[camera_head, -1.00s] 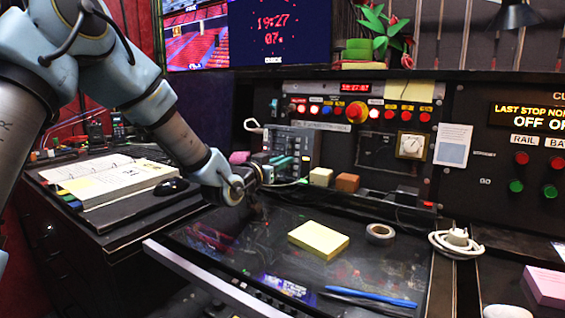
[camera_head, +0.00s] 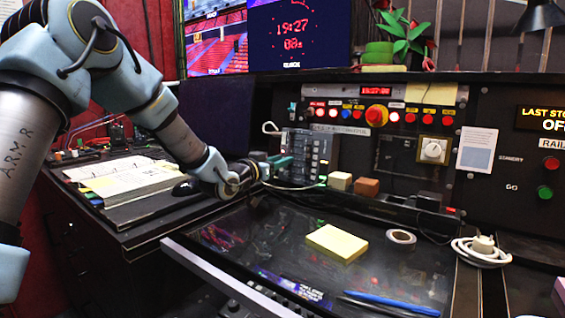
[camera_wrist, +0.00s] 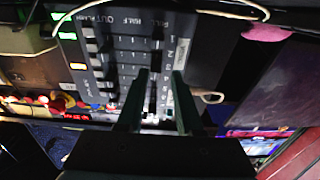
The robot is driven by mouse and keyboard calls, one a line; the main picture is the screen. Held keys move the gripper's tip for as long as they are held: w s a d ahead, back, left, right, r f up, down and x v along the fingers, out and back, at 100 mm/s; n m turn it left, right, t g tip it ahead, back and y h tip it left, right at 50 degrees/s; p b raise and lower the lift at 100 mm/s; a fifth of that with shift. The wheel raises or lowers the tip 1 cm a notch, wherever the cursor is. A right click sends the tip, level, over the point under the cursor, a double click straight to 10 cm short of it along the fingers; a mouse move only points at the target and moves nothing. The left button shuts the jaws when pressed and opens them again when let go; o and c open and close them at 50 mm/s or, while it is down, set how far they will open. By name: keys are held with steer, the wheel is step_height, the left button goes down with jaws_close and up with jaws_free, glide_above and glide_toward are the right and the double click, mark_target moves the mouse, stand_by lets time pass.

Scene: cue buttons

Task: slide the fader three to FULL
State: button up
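The grey fader box (camera_head: 308,155) stands on the desk against the back console. In the wrist view its dark face (camera_wrist: 128,42) shows turned around, with OUT, HALF and FULL lettering, numbered rows and a column of pale caps (camera_wrist: 94,50) on the left. I cannot make out which cap is fader three or its exact setting. My gripper (camera_head: 284,163) reaches in from the left, its tips close to the box's left side. In the wrist view my gripper's two green fingers (camera_wrist: 162,76) stand apart over the numbered face, with a gap between them. I cannot tell whether they touch it.
A cream block (camera_head: 340,181) and a brown block (camera_head: 366,187) sit right of the box. A yellow pad (camera_head: 337,243), tape roll (camera_head: 401,237) and blue pen (camera_head: 391,303) lie on the glossy desk. A cable (camera_head: 296,187) runs before the box.

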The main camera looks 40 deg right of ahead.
steer(key=shift+o, duration=0.7)
steer(key=b+v, duration=0.2)
steer(key=v, duration=0.9)
steer(key=shift+d, duration=0.1)
